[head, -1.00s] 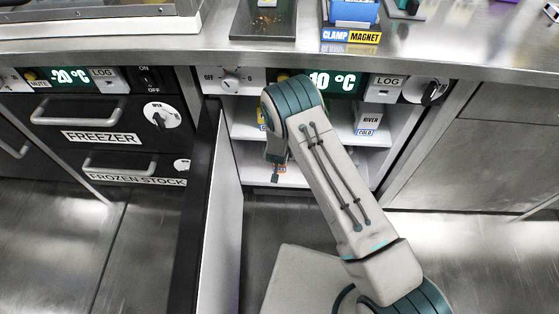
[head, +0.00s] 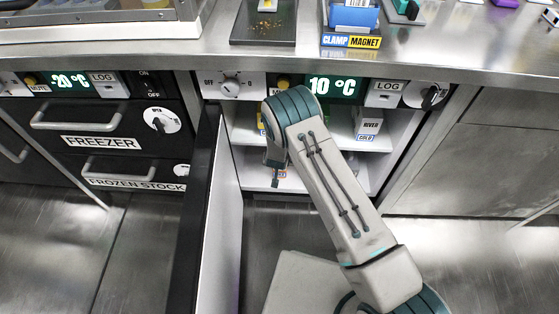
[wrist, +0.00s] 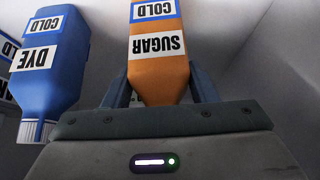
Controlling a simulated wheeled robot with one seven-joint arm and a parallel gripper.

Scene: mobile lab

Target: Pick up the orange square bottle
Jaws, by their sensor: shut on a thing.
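The orange square bottle (wrist: 159,77) is in the wrist view, appearing upside down there, with labels reading SUGAR and COLD. My gripper (wrist: 160,88) has a finger on each side of its narrowing end and is shut on it. In the head view my gripper (head: 276,172) reaches into the open cabinet (head: 304,178) under the 10 °C panel.
A blue bottle (wrist: 52,62) labelled DYE and COLD stands close left of the orange one in the wrist view. A white box (head: 368,121) sits on the upper shelf at right. The open cabinet door (head: 221,210) flanks my arm on the left. The counter edge (head: 420,72) runs above.

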